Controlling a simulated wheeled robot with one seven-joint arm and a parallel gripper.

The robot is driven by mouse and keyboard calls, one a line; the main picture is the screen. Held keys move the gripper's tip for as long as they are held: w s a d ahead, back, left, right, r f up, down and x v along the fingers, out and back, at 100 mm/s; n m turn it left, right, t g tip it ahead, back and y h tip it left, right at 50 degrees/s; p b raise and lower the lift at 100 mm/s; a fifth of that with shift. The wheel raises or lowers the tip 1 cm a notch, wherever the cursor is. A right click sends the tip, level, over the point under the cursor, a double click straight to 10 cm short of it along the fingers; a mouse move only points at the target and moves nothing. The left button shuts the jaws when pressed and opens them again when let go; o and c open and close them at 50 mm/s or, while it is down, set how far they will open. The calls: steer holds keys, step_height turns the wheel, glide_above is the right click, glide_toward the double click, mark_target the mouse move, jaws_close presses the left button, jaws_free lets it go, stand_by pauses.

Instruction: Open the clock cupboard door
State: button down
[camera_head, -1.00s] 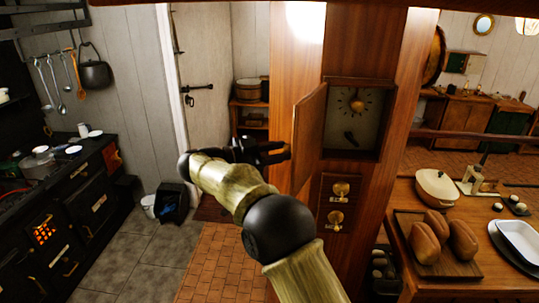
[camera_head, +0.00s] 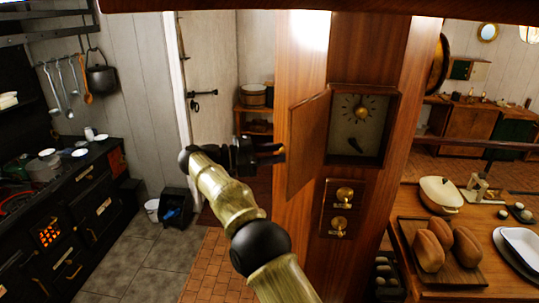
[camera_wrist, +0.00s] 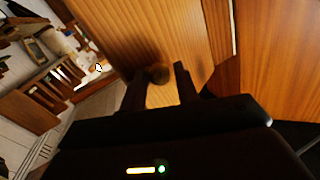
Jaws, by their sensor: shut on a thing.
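The clock cupboard door (camera_head: 308,145) is a wooden panel standing open, swung out to the left of its recess in the wooden pillar. Inside the recess a clock face (camera_head: 359,116) with a brass centre and a dark pendulum-like piece show. My gripper (camera_head: 282,152) is at the outer side of the door, near its free edge. In the wrist view the door (camera_wrist: 130,30) fills the upper middle, and a small round knob (camera_wrist: 159,75) sits between my two fingers (camera_wrist: 160,88). My gripper is shut on this knob.
Two brass knobs (camera_head: 344,194) are on a panel below the recess. A black stove (camera_head: 80,200) stands at the left.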

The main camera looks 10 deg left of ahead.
steer(key=shift+w+d+r, duration=0.3)
steer(key=shift+d+r, duration=0.2)
steer(key=c, duration=1.3)
jaws_free()
steer(key=shift+c, duration=0.2)
steer(key=shift+o, duration=1.2)
steer(key=shift+w+d+f, duration=0.1)
steer(key=shift+w+f, duration=0.05)
steer(key=shift+w, duration=0.15)
steer(key=shift+s+d, duration=0.1)
steer(key=shift+d, duration=0.1)
steer(key=shift+a, duration=0.1)
steer(key=shift+a, duration=0.15)
